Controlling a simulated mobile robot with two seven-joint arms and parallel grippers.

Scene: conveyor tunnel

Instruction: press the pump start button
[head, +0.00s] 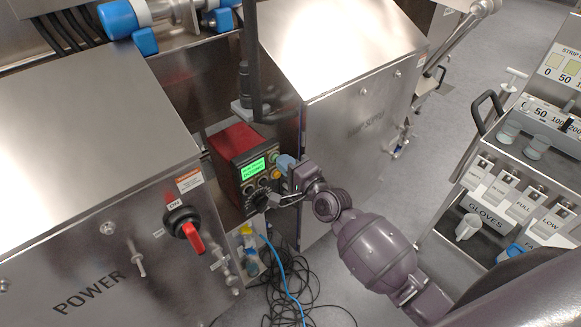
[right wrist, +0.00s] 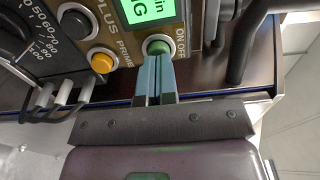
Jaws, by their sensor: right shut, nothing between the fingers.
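The pump is a red box (head: 232,143) with a dark control panel and a lit green screen (head: 253,169), standing between two steel cabinets. In the right wrist view, a green button (right wrist: 158,45) marked ON OFF sits on the panel, below the green screen (right wrist: 150,10). My right gripper (head: 284,163) is shut and empty at the panel's right edge. In the right wrist view its blue-grey fingertips (right wrist: 158,60) lie at the green button and cover its lower edge. I cannot tell whether they press it in. My left gripper is not in view.
An orange button (right wrist: 102,60) marked PRIME, a black button (right wrist: 74,22) and grey cable plugs (right wrist: 62,92) lie beside the green button. A red-handled switch (head: 186,226) is on the left cabinet. Loose cables (head: 290,285) lie on the floor. A glove trolley (head: 490,205) stands right.

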